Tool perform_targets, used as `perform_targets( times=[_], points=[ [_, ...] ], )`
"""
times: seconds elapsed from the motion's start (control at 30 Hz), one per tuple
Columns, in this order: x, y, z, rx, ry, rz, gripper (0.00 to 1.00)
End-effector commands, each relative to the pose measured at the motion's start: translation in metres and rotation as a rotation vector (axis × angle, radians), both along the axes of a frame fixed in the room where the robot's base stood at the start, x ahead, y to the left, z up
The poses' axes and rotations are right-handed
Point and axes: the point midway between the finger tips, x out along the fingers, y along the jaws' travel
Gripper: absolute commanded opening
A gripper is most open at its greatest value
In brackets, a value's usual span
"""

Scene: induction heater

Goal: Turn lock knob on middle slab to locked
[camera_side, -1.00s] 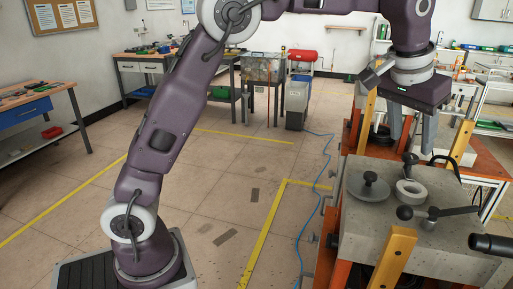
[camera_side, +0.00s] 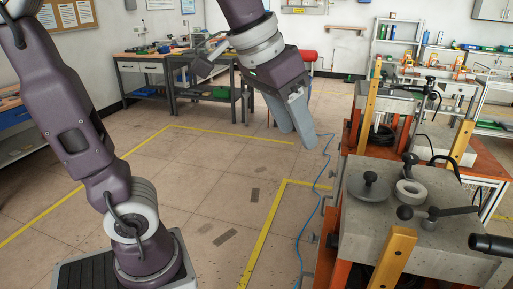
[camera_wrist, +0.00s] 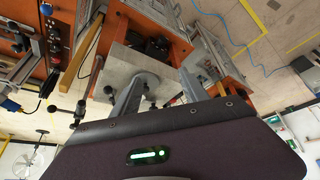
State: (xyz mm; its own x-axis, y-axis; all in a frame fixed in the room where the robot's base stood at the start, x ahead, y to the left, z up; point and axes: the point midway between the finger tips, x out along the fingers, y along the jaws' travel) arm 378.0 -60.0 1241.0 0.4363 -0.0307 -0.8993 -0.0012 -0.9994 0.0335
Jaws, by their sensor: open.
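My gripper (camera_side: 296,136) hangs over the floor left of the slabs, tilted, with its fingers pointing down and slightly right. It is open and empty, well apart from every slab. The nearest grey slab (camera_side: 362,232) carries a disc with a black knob (camera_side: 370,180), a pale ring (camera_side: 410,192) and a black ball-ended lever (camera_side: 450,211). A paler slab (camera_side: 430,147) lies behind it, and another slab (camera_side: 386,99) stands farther back. I cannot tell which knob is the lock knob or how it is set. In the wrist view, a slab (camera_wrist: 120,70) shows beyond my fingers.
Yellow upright bars (camera_side: 395,258) stand beside the slabs, with another (camera_side: 462,143) farther back. A black handle (camera_side: 491,244) juts out at the right edge. A blue hose (camera_side: 309,220) lies on the floor. The floor around my gripper is clear.

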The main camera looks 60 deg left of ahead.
Motion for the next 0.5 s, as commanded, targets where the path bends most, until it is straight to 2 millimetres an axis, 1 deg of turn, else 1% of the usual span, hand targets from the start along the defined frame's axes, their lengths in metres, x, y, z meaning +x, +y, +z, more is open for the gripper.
perform_targets(
  times=[0.03, 0.1, 0.2, 0.3, 0.4, 0.5],
  points=[
    [-0.012, 0.002, -0.004, 0.001, -0.004, 0.001, 0.52],
    [-0.027, 0.004, -0.012, 0.003, -0.008, 0.001, 0.52],
    [-0.044, 0.006, -0.021, 0.007, -0.014, 0.000, 0.52],
    [-0.056, 0.008, -0.028, 0.009, -0.018, 0.000, 0.52],
    [-0.062, 0.008, -0.032, 0.012, -0.020, 0.000, 0.52],
    [-0.063, 0.008, -0.033, 0.012, -0.020, -0.001, 0.52]
  ],
)
